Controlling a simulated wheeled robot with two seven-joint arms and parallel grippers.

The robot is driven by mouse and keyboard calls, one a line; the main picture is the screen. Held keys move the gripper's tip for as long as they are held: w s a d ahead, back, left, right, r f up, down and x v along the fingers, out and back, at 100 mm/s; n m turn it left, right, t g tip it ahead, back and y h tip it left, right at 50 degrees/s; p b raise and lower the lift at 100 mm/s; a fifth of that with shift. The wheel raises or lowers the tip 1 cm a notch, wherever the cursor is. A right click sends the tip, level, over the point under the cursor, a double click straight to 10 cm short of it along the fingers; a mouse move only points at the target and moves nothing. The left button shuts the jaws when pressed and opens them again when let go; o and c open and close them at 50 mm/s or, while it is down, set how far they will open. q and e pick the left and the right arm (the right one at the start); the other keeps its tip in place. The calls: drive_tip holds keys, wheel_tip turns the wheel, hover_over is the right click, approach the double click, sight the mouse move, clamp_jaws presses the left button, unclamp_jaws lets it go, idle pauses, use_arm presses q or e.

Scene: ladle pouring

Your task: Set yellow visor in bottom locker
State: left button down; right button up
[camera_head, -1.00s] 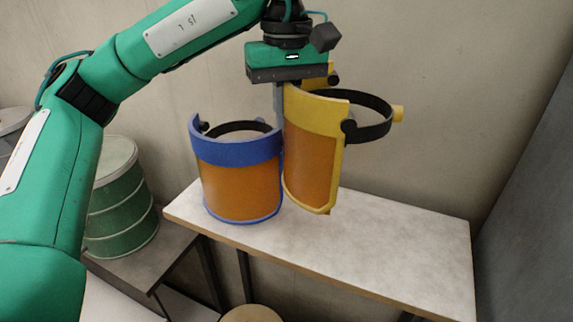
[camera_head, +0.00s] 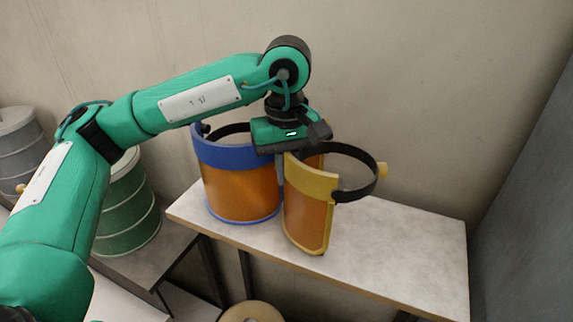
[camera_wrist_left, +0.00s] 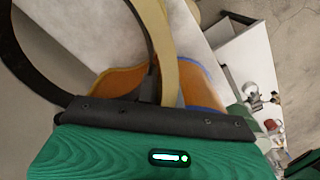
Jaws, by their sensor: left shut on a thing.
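The yellow visor (camera_head: 308,215) has a yellow rim, an orange-brown shield and a black head strap. It hangs upright from my left gripper (camera_head: 281,172), which is shut on its upper edge. In the left wrist view the yellow rim (camera_wrist_left: 168,50) runs up from the gripper. The visor's lower tip is in front of the table's surface; I cannot tell whether it touches. A blue visor (camera_head: 238,190) stands on the table just left of it, partly behind the gripper. No locker shows clearly, and my right gripper is not in view.
The pale table (camera_head: 400,245) is clear on its right side. A green drum (camera_head: 128,205) and a grey drum (camera_head: 22,150) stand at the left. A round tan top (camera_head: 250,312) shows below the table's front edge. Walls stand behind and to the right.

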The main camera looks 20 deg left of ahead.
use_arm(q)
drive_tip(key=shift+f, duration=0.15)
drive_tip(key=c, duration=1.6)
unclamp_jaws()
drive_tip(key=shift+o, duration=0.2)
